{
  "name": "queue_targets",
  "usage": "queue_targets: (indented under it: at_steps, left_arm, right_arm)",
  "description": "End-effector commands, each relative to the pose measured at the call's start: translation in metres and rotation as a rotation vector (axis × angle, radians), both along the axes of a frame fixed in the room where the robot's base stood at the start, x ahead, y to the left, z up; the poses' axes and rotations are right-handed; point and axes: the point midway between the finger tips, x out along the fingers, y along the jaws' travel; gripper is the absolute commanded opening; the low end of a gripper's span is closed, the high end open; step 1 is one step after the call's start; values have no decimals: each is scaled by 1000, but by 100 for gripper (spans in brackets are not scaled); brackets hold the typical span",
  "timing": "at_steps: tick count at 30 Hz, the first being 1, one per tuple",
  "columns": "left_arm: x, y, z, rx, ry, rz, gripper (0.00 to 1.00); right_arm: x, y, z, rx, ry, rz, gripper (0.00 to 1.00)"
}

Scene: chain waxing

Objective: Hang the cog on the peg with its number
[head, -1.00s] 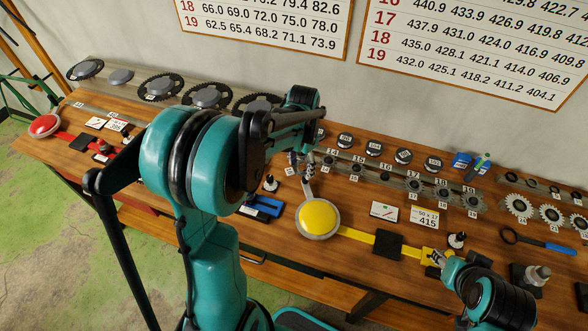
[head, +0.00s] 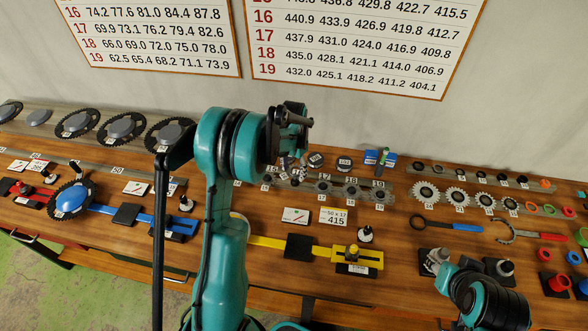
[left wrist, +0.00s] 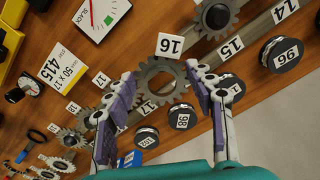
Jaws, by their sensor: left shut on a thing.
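My left gripper (left wrist: 163,80) has purple fingers shut on a grey toothed cog (left wrist: 160,76) in the left wrist view. A white tag reading 16 (left wrist: 170,45) lies beside the cog. The cog is over the peg rail (left wrist: 262,26), between the rail labels 15 (left wrist: 231,47) and 17 (left wrist: 148,108); whether it sits on a peg cannot be told. In the head view my left gripper (head: 291,170) is at the left part of this rail, and its arm hides some of it. My right gripper (head: 443,275) is low at the right, its fingers unclear.
Other cogs sit on the rail, such as the one at 18 (head: 351,192). Numbered black discs, one reading 98 (left wrist: 182,116), stand behind it. A 50 x 17 / 415 card (head: 333,217) and yellow bar (head: 330,252) lie in front. Silver cogs (head: 455,196) are farther right.

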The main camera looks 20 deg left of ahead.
Motion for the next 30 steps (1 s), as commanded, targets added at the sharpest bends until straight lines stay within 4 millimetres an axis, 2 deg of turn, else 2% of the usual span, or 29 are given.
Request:
queue_targets:
  at_steps: [18, 30]
  left_arm:
    - [0, 0, -38, 0, 0, 0, 26]
    - [0, 0, -40, 0, 0, 0, 26]
  right_arm:
    - [0, 0, -19, 0, 0, 0, 39]
    - [0, 0, -19, 0, 0, 0, 39]
